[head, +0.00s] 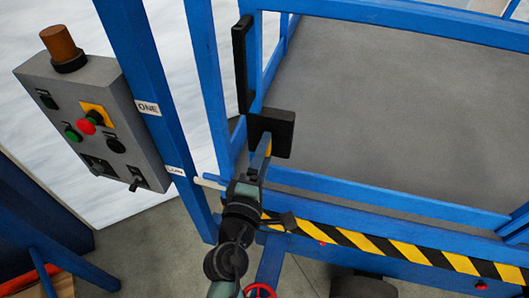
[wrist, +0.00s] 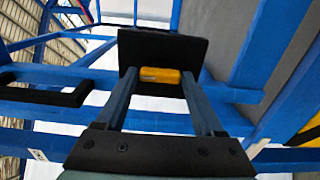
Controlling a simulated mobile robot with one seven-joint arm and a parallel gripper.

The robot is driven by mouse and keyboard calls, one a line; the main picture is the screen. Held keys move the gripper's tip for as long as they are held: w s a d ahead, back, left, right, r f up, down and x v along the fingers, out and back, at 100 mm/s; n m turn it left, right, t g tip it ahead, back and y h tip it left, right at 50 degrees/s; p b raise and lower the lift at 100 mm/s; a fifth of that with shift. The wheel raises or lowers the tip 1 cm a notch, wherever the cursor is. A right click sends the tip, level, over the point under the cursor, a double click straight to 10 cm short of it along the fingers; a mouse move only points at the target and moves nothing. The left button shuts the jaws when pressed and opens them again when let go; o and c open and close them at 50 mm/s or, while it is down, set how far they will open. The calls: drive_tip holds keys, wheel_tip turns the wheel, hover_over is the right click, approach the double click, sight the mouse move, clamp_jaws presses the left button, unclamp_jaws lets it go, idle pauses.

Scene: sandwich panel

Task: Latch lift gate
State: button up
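The lift gate area is blue tube framing (head: 207,80), with a long black handle (head: 241,62) on an upright. Below the handle is a square black plate (head: 283,132), which also shows in the wrist view (wrist: 165,50). A small yellow latch piece (wrist: 160,76) sits at the plate's lower edge. My gripper (wrist: 160,80) is open, with one fingertip on each side of the yellow piece; I cannot tell if they touch it. In the head view my gripper (head: 266,150) reaches up to the plate and hides most of the yellow piece.
A grey control box (head: 95,120) with buttons and an orange-brown beacon (head: 59,43) hangs on a blue post at left. A yellow-black striped edge (head: 400,251) runs along the lower right. The grey platform floor (head: 400,100) behind the rails is clear.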

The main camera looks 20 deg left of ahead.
drive_tip(key=o, duration=0.3)
drive_tip(key=s+d+b, duration=0.1)
drive_tip(key=s+b, duration=0.3)
drive_tip(key=s, duration=0.9)
drive_tip(key=shift+d+b, duration=0.3)
drive_tip(key=shift+b, duration=0.1)
